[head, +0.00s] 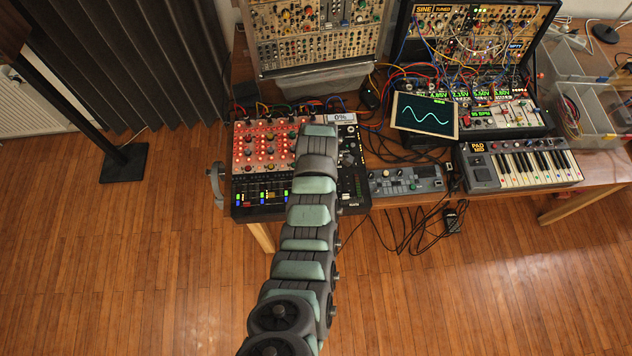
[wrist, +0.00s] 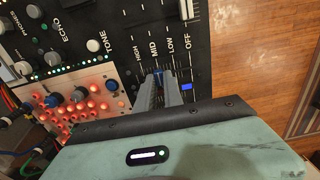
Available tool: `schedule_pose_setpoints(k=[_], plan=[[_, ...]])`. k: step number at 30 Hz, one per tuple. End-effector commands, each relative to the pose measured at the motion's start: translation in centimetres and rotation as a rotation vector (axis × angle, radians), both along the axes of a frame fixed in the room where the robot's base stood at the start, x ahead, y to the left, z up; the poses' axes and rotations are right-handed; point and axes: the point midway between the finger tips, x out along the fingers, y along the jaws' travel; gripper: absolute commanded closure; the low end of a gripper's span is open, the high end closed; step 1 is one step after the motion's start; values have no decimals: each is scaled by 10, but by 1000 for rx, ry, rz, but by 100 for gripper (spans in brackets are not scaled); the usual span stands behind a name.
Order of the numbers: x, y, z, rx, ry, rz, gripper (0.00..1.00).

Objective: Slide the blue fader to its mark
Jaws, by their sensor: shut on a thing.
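My gripper (wrist: 162,80) is over the black panel of the mixer (wrist: 120,25) in the wrist view. Its two grey fingers are close together, shut on the blue fader (wrist: 157,71), of which only a sliver of blue shows at the fingertips. The labels HIGH, MID, LOW and OFF run beside the fingers. A small bright blue patch (wrist: 187,87) lies right of the fingers, near OFF; I cannot tell whether it is the mark. In the head view the mixer (head: 236,207) is at centre left, and my arm hides the gripper and the fader.
A small display (head: 341,117) on the mixer seems to read 0%. White fader caps (wrist: 187,9) and lit red knobs (wrist: 92,103) are near my gripper. A grey desktop unit (head: 405,180), a keyboard (head: 525,168) and loose cables stand to the right. The wooden floor in front is open.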

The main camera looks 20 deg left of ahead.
Motion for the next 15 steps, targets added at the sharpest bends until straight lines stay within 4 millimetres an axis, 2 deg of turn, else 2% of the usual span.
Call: schedule_pose_setpoints(k=[1, 9, 15], plan=[[-1, 0, -1, 1, 1, 0, 86], [0, 0, 0, 1, 0, 0, 65], [0, 0, 0, 0, 0, 0, 65]])
